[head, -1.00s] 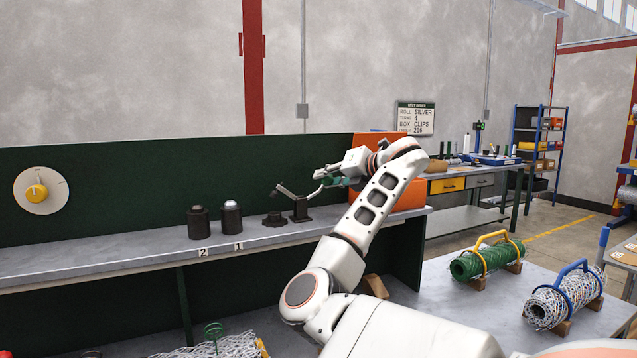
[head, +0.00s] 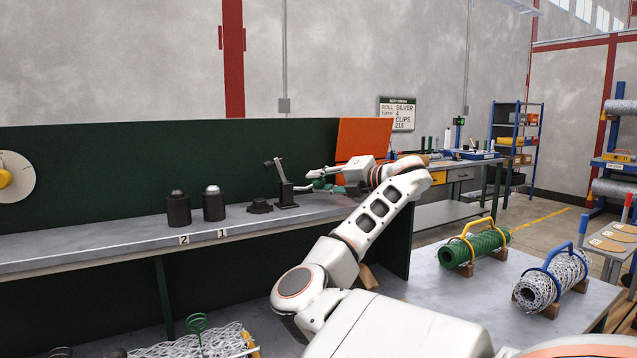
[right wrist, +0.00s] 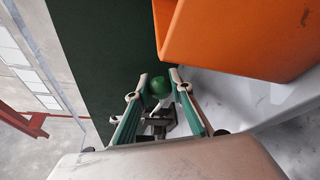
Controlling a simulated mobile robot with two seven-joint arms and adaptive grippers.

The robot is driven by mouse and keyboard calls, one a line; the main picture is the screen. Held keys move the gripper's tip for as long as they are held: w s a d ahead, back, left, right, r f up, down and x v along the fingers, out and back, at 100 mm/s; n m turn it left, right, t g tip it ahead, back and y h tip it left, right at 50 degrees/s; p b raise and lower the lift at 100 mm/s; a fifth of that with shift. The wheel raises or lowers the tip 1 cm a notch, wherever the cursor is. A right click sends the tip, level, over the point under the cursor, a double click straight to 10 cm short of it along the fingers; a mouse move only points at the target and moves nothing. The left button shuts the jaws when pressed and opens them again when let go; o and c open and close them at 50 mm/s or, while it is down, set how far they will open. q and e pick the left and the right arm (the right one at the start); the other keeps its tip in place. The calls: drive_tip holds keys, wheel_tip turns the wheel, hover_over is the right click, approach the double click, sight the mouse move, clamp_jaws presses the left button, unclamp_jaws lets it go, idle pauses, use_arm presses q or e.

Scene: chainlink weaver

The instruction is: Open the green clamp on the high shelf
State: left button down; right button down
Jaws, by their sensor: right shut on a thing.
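The clamp (head: 287,196) is a small black toggle clamp on the grey high shelf (head: 110,235). Its dark arm (head: 276,168) is tilted steeply up to the left. Its lever reaches right, into my right gripper (head: 318,181). In the right wrist view a round green knob (right wrist: 160,86) sits between the teal-padded fingers of my right gripper (right wrist: 158,92), which is shut on it. The clamp body shows dark beyond the knob and is partly hidden there. My left gripper is not in view.
An orange box-like panel (head: 362,138) stands close behind my right gripper. A green back panel (head: 100,165) runs behind the shelf. A green roll (head: 474,248) lies on the lower table.

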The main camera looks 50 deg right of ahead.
drive_tip(key=shift+f, duration=0.25)
drive_tip(key=c, duration=1.8)
unclamp_jaws()
drive_tip(key=shift+r, duration=0.1)
drive_tip(key=shift+s+d+r, duration=0.1)
drive_tip(key=shift+s+r, duration=0.25)
drive_tip(key=shift+s, duration=1.6)
drive_tip(key=shift+s+d+r, duration=0.1)
drive_tip(key=shift+s+r, duration=0.25)
drive_tip(key=shift+s, duration=1.65)
drive_tip(key=shift+s+d+r, duration=0.1)
drive_tip(key=shift+s+r, duration=0.25)
drive_tip(key=shift+s, duration=1.6)
